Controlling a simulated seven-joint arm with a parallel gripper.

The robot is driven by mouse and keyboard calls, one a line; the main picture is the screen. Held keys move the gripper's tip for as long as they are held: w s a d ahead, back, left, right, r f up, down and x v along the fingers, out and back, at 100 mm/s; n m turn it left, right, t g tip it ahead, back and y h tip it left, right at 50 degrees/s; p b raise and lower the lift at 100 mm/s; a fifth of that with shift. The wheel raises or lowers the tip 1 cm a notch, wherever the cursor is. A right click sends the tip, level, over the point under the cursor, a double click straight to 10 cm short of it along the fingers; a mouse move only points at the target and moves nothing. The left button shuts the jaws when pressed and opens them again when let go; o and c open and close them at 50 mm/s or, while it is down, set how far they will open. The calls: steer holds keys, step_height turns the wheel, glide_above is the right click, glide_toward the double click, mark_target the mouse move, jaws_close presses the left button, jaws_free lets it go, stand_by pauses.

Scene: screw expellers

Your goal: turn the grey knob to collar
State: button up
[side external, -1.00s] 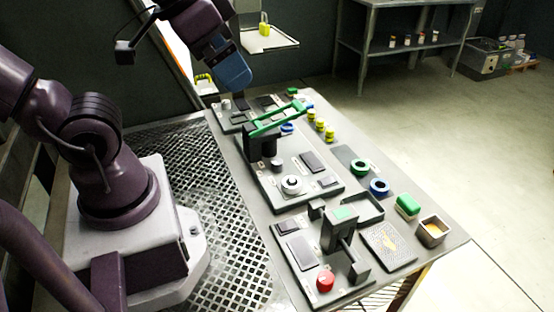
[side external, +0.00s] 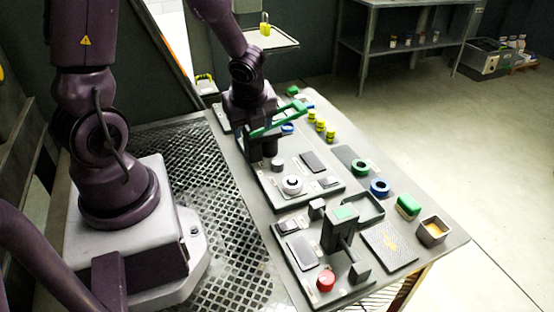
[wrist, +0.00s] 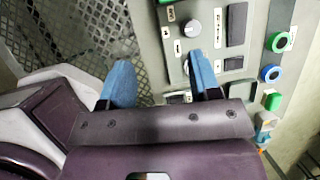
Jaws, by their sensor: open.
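The grey knob (wrist: 192,28) sits on a dark panel in the wrist view, with several small pale labels around it that I cannot read. It also shows in the side external view as a small grey cylinder (side external: 277,163) by the black post. My gripper (wrist: 162,80) has its two blue fingers wide apart with nothing between them. The right finger is just below the knob in the picture, apart from it. In the side external view the fingers are mostly hidden behind the post and the green handle.
A white round dial (side external: 292,184) is close to the knob. A green handle (side external: 276,120) rises over the middle panel. Black pads (side external: 313,162), a green ring (side external: 360,167) and a blue ring (side external: 380,187) lie to the right. A red button (side external: 325,281) is at the near end.

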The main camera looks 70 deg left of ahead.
mark_target(277, 161)
steer(key=w+f+m, duration=0.2)
steer(key=f+m, duration=0.1)
steer(key=f, duration=0.1)
steer(key=w+a+f+m+t, duration=0.1)
steer(key=w+f+m, duration=0.1)
steer(key=f+m, duration=0.1)
steer(key=w+f+m+h, duration=0.1)
steer(key=w+f+m, duration=0.1)
steer(key=f, duration=0.4)
steer(key=shift+w+a+f+m+t, duration=0.1)
steer(key=shift+w+a+m+t, duration=0.15)
steer(key=shift+m+t, duration=0.2)
steer(key=shift+c, duration=0.4)
steer(key=c, duration=0.8)
steer(key=shift+c, duration=0.2)
